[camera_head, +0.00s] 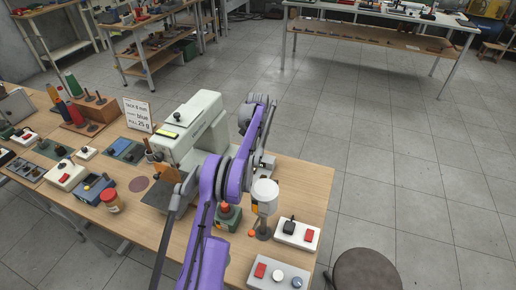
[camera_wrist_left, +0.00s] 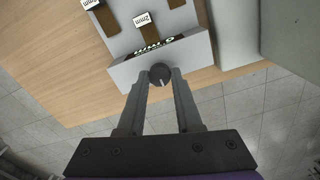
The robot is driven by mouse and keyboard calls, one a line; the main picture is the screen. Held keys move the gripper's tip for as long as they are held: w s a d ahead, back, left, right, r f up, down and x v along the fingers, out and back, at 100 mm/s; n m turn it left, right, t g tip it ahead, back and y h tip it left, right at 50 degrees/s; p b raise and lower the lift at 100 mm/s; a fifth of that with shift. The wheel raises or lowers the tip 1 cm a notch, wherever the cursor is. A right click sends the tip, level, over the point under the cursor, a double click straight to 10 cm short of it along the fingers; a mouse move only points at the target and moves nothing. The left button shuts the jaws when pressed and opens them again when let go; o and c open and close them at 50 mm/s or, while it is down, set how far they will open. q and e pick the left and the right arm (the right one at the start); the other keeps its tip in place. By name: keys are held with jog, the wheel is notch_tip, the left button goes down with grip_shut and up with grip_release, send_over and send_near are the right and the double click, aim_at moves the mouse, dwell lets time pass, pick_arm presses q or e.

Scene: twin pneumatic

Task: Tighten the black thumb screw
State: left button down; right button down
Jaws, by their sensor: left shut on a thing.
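The black thumb screw (camera_wrist_left: 160,73) is a small dark round knob with a pale mark, on the front face of a light grey block (camera_wrist_left: 128,70) in the left wrist view. My left gripper (camera_wrist_left: 161,82) is shut on it, with one fingertip at each side of the knob. In the head view my purple left arm reaches over to the right side of the pale green machine (camera_head: 203,122). There the arm hides the thumb screw and most of the gripper. My right gripper is in neither view.
Right of the arm stand a white cylinder on a stem (camera_head: 265,192) and a white switch box (camera_head: 297,235). Another control box (camera_head: 278,275) lies at the front edge. The left of the bench (camera_head: 310,178) is crowded. A dark stool (camera_head: 365,272) stands on the floor.

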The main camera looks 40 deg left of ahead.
aim_at(258, 151)
pick_arm(q)
jog(key=c, duration=0.6)
grip_release()
notch_tip(258, 151, up, 11)
jog(key=shift+f+p, duration=0.1)
jog(key=shift+p, duration=0.3)
